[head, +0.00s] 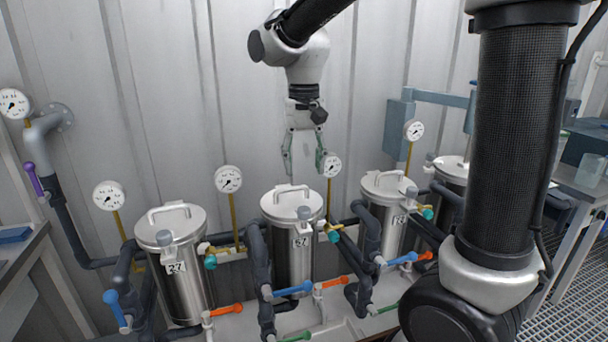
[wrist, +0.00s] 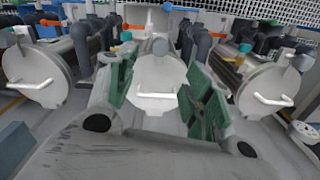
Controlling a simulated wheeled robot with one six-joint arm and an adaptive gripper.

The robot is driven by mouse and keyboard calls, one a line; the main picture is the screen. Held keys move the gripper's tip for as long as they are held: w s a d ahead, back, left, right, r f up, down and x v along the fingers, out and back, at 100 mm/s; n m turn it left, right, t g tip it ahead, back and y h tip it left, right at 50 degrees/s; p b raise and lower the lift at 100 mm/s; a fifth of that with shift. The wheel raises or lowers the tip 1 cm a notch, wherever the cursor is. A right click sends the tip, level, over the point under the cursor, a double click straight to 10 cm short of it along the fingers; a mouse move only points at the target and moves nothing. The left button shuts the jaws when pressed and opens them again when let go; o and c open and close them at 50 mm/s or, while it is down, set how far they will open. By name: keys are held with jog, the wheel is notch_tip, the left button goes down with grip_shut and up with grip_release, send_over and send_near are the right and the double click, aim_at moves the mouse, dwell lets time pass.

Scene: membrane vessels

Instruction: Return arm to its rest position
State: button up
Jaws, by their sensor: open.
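My gripper (head: 303,158) hangs from my arm in front of the ribbed wall, pointing down above the middle vessel (head: 292,250). Its two fingers are apart with nothing between them. In the wrist view my gripper (wrist: 152,90) shows green finger pads spread on either side of a vessel lid (wrist: 158,75) with a white handle. In the head view the fingertips are a little above and behind that vessel's lid, and seem clear of it. I cannot tell the exact gap.
Steel vessels stand in a row, including the left vessel (head: 178,270) and one to the right (head: 384,215). Pressure gauges (head: 228,179) on thin stems, dark pipes and coloured valve handles (head: 292,289) surround them. A bench (head: 585,183) stands at the right.

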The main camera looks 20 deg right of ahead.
dwell(0.4)
jog(key=s+d+r+n+t, duration=0.1)
jog(key=s+d+t, duration=0.3)
jog(key=s+d, duration=1.1)
jog(key=s+n, duration=0.1)
jog(key=s, duration=0.3)
